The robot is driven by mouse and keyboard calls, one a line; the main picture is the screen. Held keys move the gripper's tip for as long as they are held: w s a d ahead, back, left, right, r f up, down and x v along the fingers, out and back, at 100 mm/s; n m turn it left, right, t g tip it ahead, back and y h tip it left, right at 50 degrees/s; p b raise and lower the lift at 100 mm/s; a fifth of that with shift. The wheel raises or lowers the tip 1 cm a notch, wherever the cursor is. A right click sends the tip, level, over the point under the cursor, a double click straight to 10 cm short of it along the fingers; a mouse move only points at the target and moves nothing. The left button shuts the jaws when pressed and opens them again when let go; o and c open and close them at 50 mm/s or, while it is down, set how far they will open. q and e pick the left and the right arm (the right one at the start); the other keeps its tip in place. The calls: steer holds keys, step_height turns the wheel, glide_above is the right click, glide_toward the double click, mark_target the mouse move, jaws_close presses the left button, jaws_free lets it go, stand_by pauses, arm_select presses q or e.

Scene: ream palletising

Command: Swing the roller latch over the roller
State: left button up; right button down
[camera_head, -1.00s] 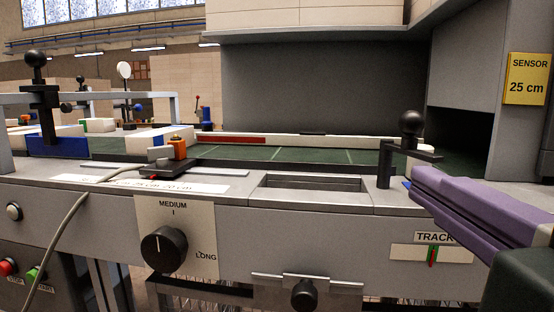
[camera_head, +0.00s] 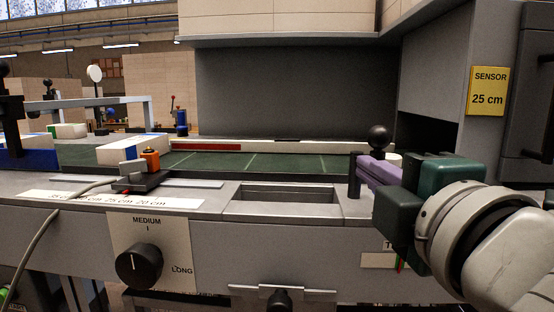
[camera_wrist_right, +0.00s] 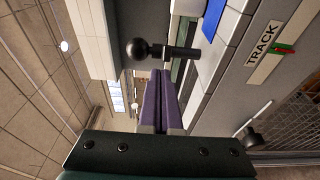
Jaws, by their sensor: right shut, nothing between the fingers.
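A black latch with a ball knob (camera_head: 378,138) stands on an upright post at the right end of the machine's front ledge. It also shows in the right wrist view (camera_wrist_right: 140,49), with its arm running right from the ball. My right gripper (camera_head: 368,168) has its purple fingers together and empty, pointing left just beside the post and below the knob. In the right wrist view the fingertips (camera_wrist_right: 160,74) lie close to the latch arm; I cannot tell whether they touch. The roller is not clearly visible. My left gripper is out of view.
A green belt (camera_head: 250,160) runs behind the ledge, with a white-and-blue block (camera_head: 130,149) on it. A recessed slot (camera_head: 285,198) lies left of the latch. A black dial (camera_head: 139,264) and a yellow sensor sign (camera_head: 488,91) flank the area.

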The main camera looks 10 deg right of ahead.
steer(key=shift+d, duration=0.3)
steer(key=shift+d+n+y+p, duration=0.25)
steer(key=shift+n+y+p, duration=0.15)
steer(key=shift+y, duration=0.2)
